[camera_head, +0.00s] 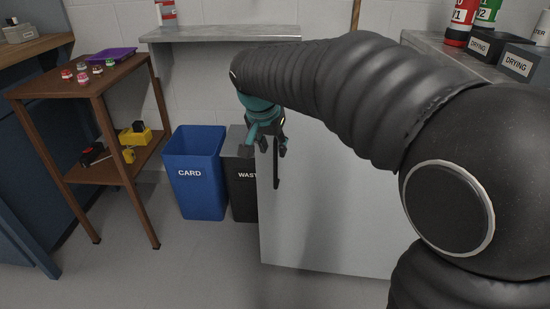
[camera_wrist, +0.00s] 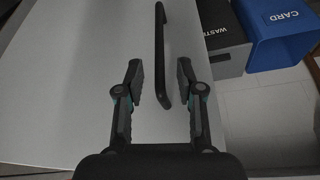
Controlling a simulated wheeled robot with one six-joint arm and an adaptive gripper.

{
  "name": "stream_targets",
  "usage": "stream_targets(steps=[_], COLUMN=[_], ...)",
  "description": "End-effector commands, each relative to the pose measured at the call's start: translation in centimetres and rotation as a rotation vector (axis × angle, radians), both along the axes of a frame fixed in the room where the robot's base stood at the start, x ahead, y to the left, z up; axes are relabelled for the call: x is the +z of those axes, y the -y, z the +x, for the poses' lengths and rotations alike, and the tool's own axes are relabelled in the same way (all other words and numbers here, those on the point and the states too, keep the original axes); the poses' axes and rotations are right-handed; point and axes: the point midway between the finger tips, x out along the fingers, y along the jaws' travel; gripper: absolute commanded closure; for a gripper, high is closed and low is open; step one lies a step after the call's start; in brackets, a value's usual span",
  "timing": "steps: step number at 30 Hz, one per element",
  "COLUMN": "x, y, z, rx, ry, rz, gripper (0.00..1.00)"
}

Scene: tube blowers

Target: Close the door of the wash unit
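The wash unit door appears as a pale flat panel (camera_head: 325,225) in the middle of the head view, and its face fills much of the wrist view (camera_wrist: 75,75). How far it stands open cannot be told. Its long black handle (camera_head: 276,165) runs near the door's left edge; it also shows in the wrist view (camera_wrist: 160,45). My gripper (camera_head: 268,143) is open in front of the upper part of the handle. Contact cannot be told.
A blue card bin (camera_head: 197,175) and a black waste bin (camera_head: 243,190) stand left of the door. A brown wooden trolley (camera_head: 82,80) holds small items further left. The floor before the bins is clear.

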Motion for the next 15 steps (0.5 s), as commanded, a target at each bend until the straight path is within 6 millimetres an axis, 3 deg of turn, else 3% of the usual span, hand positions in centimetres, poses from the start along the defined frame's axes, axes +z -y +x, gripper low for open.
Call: stream_targets(steps=[6, 15], x=[-3.2, -4.6], y=[0.5, 0.7], z=[1.2, 1.8], rx=[-0.001, 0.000], ry=[-0.001, 0.000], rz=[0.000, 0.000], gripper=[0.63, 0.63])
